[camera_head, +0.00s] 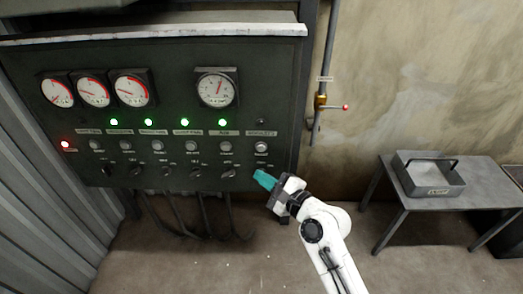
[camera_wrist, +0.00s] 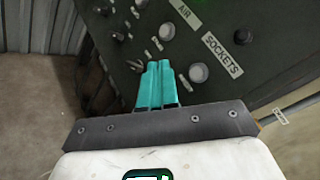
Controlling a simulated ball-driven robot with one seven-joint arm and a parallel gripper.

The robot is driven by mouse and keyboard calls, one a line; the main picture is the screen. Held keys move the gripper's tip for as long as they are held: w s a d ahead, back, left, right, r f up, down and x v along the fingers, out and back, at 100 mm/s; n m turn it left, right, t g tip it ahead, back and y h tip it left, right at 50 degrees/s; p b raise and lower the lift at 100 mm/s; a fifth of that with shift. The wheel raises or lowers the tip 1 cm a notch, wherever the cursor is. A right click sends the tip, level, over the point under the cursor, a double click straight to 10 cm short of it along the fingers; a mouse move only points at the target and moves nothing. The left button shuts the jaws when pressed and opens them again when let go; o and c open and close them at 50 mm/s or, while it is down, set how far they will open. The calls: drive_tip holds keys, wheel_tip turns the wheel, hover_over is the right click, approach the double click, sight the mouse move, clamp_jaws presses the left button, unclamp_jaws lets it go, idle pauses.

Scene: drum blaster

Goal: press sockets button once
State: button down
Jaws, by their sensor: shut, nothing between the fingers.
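The sockets button (camera_head: 261,147) is a round pale button at the right end of the row on the dark control panel (camera_head: 180,100). In the wrist view the sockets button (camera_wrist: 199,73) sits beside the white SOCKETS label (camera_wrist: 222,55). The lamp above that label (camera_head: 261,122) is dark. My gripper (camera_head: 262,178), with teal fingers, is just below the sockets button in the head view. In the wrist view my gripper (camera_wrist: 161,68) is shut and empty, its tips left of the sockets button. I see no contact with the button.
The AIR button (camera_wrist: 166,31) is close to my fingertips. Small switches line the panel below the buttons. Several green lamps (camera_head: 184,122) and one red lamp (camera_head: 66,144) are lit. A pipe with a valve (camera_head: 321,102) runs right of the panel. A table (camera_head: 395,209) with a metal tray (camera_head: 442,191) stands farther right.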

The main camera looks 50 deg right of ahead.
sight(261, 148)
drive_tip(key=w+d+b, duration=0.2)
drive_tip(key=w+d, duration=0.2)
drive_tip(key=d, duration=0.2)
drive_tip(key=shift+w, duration=0.35)
idle(1.9)
drive_tip(key=shift+w+d, duration=0.25)
drive_tip(key=shift+w+d, duration=0.25)
drive_tip(key=shift+d, duration=0.1)
idle(0.8)
drive_tip(key=shift+s+a, duration=0.1)
idle(0.3)
drive_tip(key=shift+s+a+p, duration=0.45)
drive_tip(key=shift+a+p, duration=0.1)
drive_tip(key=shift+p, duration=0.1)
drive_tip(key=shift+a, duration=0.1)
